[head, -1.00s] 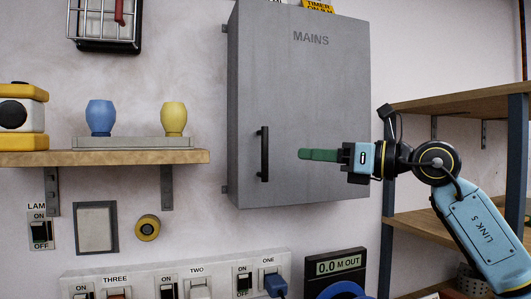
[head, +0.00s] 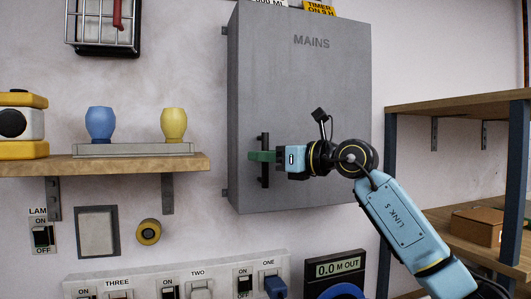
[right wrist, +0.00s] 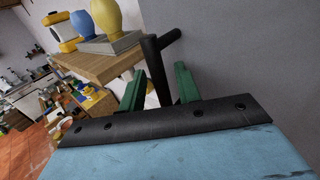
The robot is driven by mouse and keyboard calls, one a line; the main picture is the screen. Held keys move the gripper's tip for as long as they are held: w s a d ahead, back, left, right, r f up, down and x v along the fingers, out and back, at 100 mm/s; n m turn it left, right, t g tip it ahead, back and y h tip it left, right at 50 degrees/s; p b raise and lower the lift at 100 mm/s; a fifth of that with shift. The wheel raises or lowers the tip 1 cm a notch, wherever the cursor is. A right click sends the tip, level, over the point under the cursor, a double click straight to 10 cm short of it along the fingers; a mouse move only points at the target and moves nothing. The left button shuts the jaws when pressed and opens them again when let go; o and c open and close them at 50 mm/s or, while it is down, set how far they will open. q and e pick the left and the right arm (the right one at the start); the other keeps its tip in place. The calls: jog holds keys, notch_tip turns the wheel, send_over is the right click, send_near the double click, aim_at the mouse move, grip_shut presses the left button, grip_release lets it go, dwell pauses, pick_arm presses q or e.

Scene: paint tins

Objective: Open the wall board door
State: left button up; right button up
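The grey wall board door (head: 310,100), marked MAINS, is closed flat on its box. Its black vertical bar handle (head: 265,180) is near the door's left edge. My right gripper (head: 262,156) reaches in from the right at the handle's middle. In the right wrist view, the handle (right wrist: 156,68) stands between the two green fingers of my right gripper (right wrist: 160,90). The fingers are apart, with a gap visible on each side of the bar. My left gripper is not in view.
A wooden shelf (head: 120,164) with a blue cup (head: 100,124) and a yellow cup (head: 174,124) is left of the box. A switch strip (head: 180,275) runs below. A shelf rack (head: 460,102) stands at the right. The wall between box and rack is clear.

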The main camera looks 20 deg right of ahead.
jog(key=shift+c, duration=0.4)
grip_shut()
